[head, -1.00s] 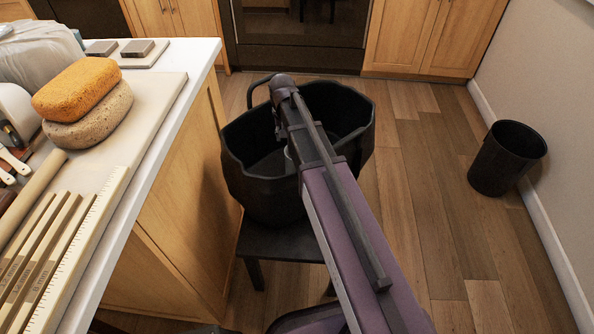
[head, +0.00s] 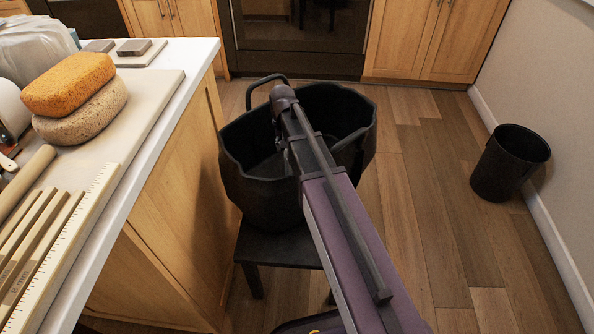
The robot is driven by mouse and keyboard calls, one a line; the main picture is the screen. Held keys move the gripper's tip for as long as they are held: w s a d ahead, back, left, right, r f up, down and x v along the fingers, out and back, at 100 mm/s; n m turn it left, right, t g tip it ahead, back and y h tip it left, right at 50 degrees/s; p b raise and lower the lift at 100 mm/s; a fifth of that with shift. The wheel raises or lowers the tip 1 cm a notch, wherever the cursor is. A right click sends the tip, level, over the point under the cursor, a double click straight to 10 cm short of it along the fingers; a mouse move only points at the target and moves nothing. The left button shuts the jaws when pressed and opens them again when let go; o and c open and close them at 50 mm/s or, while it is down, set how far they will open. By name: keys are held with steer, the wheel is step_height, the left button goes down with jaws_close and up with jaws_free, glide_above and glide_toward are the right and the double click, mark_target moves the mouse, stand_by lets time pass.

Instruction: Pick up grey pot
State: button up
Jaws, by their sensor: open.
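I cannot make out a grey pot in the head view. My purple and dark arm reaches up through the middle of the picture, in front of a large black tub (head: 250,185). My gripper cannot be made out, so its place relative to any pot is not shown. The tub has a handle loop at its back left and stands on a dark stool (head: 285,250). The arm hides part of the tub's inside.
A counter (head: 160,110) on the left bears an orange sponge (head: 68,84) on a stone-like sponge (head: 85,118), a ruler (head: 75,235) and wooden strips. A black bin (head: 508,163) stands at the right wall. Wood floor between tub and bin is clear.

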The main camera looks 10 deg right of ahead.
steer(key=shift+f, duration=0.15)
steer(key=shift+s+a+f+b, duration=0.1)
steer(key=shift+f+b, duration=1.15)
steer(key=shift+b, duration=0.05)
steer(key=shift+s+a+f+b, duration=0.1)
steer(key=shift+f+b, duration=1.1)
steer(key=shift+b, duration=0.1)
jaws_close()
